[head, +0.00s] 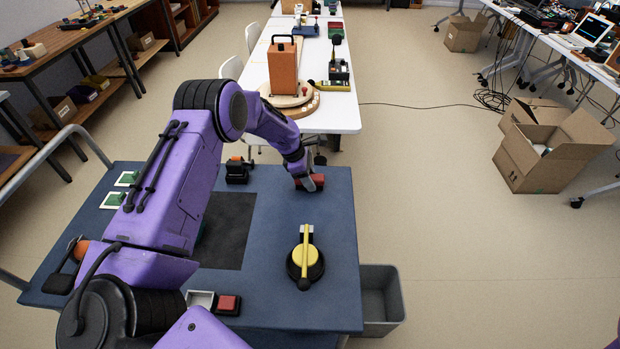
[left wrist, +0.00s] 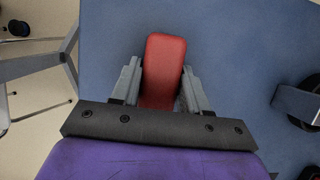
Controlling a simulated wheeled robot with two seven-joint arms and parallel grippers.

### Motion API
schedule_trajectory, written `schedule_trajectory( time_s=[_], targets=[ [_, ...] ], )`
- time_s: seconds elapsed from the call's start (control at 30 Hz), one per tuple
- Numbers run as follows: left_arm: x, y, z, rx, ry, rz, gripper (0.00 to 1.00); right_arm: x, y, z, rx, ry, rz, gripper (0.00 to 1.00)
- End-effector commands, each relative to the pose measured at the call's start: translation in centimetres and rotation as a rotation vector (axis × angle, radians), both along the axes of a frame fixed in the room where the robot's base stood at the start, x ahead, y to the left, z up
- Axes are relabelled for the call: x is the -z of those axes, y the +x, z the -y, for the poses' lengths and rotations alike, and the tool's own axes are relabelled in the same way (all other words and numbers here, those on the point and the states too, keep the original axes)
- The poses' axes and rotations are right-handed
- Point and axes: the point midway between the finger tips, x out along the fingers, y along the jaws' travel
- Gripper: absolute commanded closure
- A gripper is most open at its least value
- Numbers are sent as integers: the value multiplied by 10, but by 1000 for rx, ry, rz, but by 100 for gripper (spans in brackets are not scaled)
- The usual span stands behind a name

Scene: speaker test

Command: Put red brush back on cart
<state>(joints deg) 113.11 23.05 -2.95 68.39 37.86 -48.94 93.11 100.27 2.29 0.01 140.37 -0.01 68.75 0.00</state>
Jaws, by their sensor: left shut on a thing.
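The red brush (head: 311,182) is at the far right part of the blue cart top (head: 335,215) in the head view. My left gripper (head: 303,181) is shut on it. In the left wrist view the red brush (left wrist: 164,68) lies between the two grey fingers of my left gripper (left wrist: 160,85), with the blue cart surface below. I cannot tell whether the brush touches the cart top. Its underside is hidden. My right gripper is not in view.
On the cart are a black and yellow round device (head: 305,262), a small red block (head: 228,304), green-and-white pieces (head: 115,199) and a small black device (head: 238,170). A grey bin (head: 381,300) is at the cart's right side. A white table (head: 340,110) stands beyond.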

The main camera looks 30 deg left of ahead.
Motion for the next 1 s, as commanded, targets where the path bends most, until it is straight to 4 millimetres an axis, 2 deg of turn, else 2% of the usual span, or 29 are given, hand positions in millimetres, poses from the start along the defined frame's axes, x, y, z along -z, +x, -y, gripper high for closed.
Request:
schedule_trajectory(
  time_s=[0.13, 0.17, 0.23, 0.5, 0.6, 0.67, 1.0],
  targets=[
    [4, 0, 0, 0, 0, 0, 80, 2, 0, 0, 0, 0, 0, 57],
    [4, 0, 0, 0, 0, 0, 52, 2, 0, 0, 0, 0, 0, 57],
    [3, 0, 0, 0, 0, 0, 30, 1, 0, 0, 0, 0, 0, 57],
    [2, 0, 0, 0, 0, 0, 30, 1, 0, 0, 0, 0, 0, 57],
    [-5, 0, -1, -1, 0, 2, 30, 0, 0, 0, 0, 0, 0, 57],
    [-14, -2, -5, -1, 0, 3, 30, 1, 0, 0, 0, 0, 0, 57],
    [-91, -19, -32, -1, -1, 3, 30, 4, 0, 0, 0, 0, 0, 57]
  ],
)
